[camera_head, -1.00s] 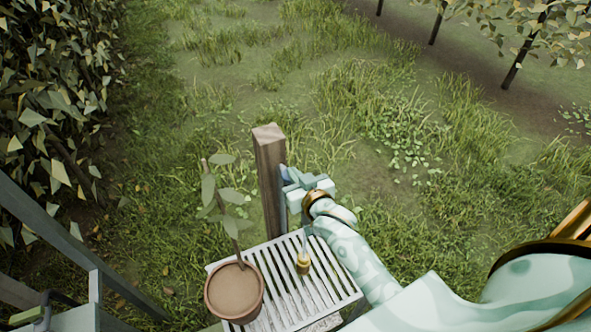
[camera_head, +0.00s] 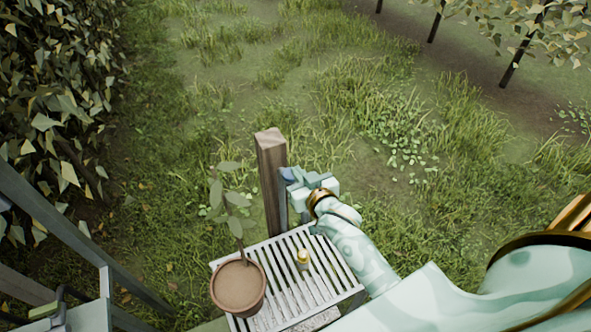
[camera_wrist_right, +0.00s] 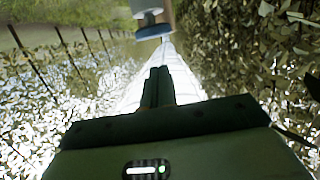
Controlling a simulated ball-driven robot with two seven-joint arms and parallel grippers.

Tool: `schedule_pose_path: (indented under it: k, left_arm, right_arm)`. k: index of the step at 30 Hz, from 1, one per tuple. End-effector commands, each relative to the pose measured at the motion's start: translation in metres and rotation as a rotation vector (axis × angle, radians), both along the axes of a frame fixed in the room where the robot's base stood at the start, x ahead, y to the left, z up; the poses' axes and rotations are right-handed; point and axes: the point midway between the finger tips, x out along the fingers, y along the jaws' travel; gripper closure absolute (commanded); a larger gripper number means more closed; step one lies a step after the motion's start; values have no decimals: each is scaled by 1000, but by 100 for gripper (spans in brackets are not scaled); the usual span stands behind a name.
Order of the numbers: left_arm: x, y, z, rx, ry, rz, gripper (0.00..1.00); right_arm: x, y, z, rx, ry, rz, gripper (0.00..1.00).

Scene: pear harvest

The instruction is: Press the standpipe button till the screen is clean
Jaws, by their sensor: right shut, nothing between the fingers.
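A wooden post (camera_head: 270,190) stands upright in the grass in the middle of the head view. My right gripper (camera_head: 291,178) is beside its right face, shut and empty. A small blue patch (camera_head: 286,174) shows by the fingertips. In the right wrist view a blue disc (camera_wrist_right: 153,32) under a grey housing (camera_wrist_right: 149,8) lies beyond the shut fingers (camera_wrist_right: 157,71), with a gap in the picture. It looks like the button. A pale slatted rack (camera_head: 346,284), perhaps the screen, is below, with a small brass fitting (camera_head: 302,260) over it.
A potted seedling (camera_head: 238,286) stands at the rack's left edge. A grey frame (camera_head: 62,235) and a leafy hedge (camera_head: 50,110) are at the left. Open grass lies behind the post, with thin tree trunks (camera_head: 522,60) at the far right.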

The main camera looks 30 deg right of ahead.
Motion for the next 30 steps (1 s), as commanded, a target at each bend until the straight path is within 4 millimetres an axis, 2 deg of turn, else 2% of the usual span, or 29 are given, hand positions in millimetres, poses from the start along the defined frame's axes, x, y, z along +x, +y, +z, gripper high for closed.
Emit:
schedule_pose_path:
  k: [1,6,12,30]
  left_arm:
    - [0,0,-1,0,0,0,41]
    - [1,0,0,0,-1,0,41]
    - [3,0,0,0,-3,0,41]
    - [2,0,1,0,-3,0,41]
  right_arm:
    - [-13,1,0,1,2,0,100]
    - [-46,2,9,2,-2,-1,100]
    - [-69,3,16,-1,-5,-1,100]
    - [-73,4,18,1,-7,0,100]
